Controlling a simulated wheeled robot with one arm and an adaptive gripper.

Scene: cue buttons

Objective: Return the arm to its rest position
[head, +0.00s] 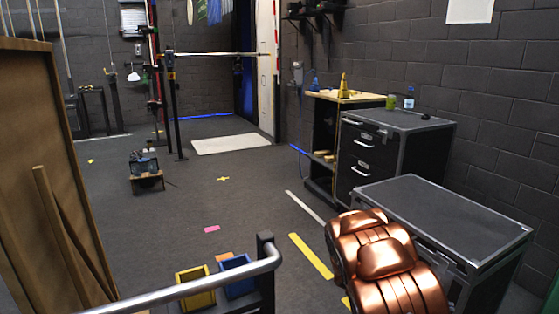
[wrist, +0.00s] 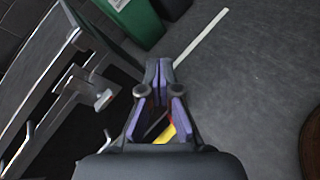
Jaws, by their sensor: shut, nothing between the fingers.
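My gripper (wrist: 160,68) shows in the wrist view with its purple-edged fingers closed together at the tips and nothing held. It points over the dark grey floor, beside a dark cabinet with pale edges (wrist: 55,95). A yellow and red patch shows between the finger links, and I cannot tell what it is. The gripper does not show in the head view. No cue buttons can be made out in either view.
In the head view, a drawer cabinet (head: 372,160) and a low dark case (head: 440,222) line the right wall. A wooden panel (head: 35,150) is at left. A metal rail (head: 205,287) crosses the bottom. The middle floor is mostly clear.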

